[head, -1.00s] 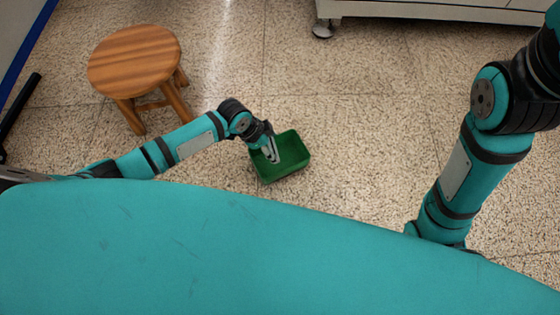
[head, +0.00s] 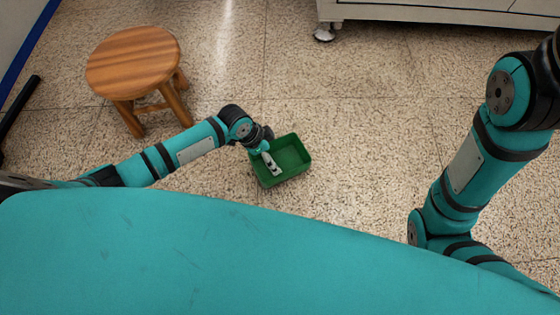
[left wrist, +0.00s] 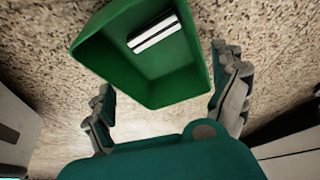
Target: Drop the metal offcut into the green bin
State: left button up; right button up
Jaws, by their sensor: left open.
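The green bin (head: 297,158) stands on the floor in the head view, past the edge of my teal body. It also fills the upper middle of the left wrist view (left wrist: 180,82). The metal offcut (left wrist: 154,33), a small silvery piece with a dark stripe, lies inside the bin on its floor in the left wrist view. I cannot make it out in the head view. My left gripper (head: 271,165) is over the left part of the bin. In the left wrist view its fingers (left wrist: 163,74) are spread wide, with nothing between them gripped. My right gripper is out of view.
A round wooden stool (head: 135,62) stands left of the bin, behind my left arm. A pale cabinet on a caster (head: 430,14) is at the top right. The speckled floor (head: 350,120) between the bin and the cabinet is clear.

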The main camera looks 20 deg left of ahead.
pick_arm(q)
jog(key=v, duration=1.2)
